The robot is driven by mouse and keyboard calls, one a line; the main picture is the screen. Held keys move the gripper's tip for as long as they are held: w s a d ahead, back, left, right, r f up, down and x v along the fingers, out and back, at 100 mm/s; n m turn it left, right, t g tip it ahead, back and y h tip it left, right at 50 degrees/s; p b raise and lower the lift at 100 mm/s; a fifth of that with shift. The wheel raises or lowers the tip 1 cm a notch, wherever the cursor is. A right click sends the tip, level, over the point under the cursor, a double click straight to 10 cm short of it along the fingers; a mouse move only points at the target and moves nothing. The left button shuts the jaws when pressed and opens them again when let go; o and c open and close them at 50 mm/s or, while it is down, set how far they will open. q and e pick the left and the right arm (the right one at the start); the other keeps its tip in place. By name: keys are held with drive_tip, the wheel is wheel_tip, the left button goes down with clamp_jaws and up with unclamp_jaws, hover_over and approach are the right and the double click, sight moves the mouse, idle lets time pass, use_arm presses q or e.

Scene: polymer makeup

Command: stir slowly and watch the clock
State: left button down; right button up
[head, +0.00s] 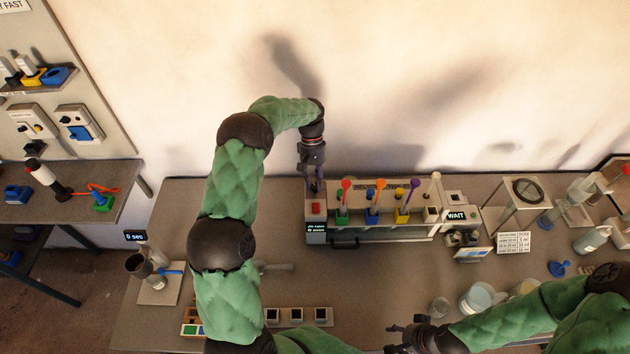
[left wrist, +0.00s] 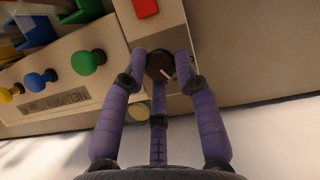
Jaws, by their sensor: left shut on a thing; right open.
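My left gripper (left wrist: 160,75) is shut on a dark round knob (left wrist: 158,65) with a white mark, on the control box at the end of the bath unit. In the head view my left gripper (head: 315,184) is at that box, just behind its red button (head: 316,207). The bath unit (head: 390,233) holds several colored blocks with ball-topped sticks, including a red (head: 346,183), an orange (head: 379,183) and a purple (head: 415,183) one. A small timer display (head: 135,236) reads 0 sec. My right gripper (head: 402,335) is open and empty at the bottom.
A display reading WAIT (head: 456,216) stands right of the bath. A beaker (head: 478,298) and a smaller glass (head: 439,307) are near my right arm. A tray with colored squares (head: 193,324) sits at the lower left. The table before the bath is largely clear.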

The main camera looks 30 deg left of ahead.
use_arm(q)
drive_tip(key=c, duration=0.9)
unclamp_jaws()
drive_tip(key=shift+c, duration=0.2)
drive_tip(key=v, duration=1.2)
drive_tip(key=shift+s, duration=0.1)
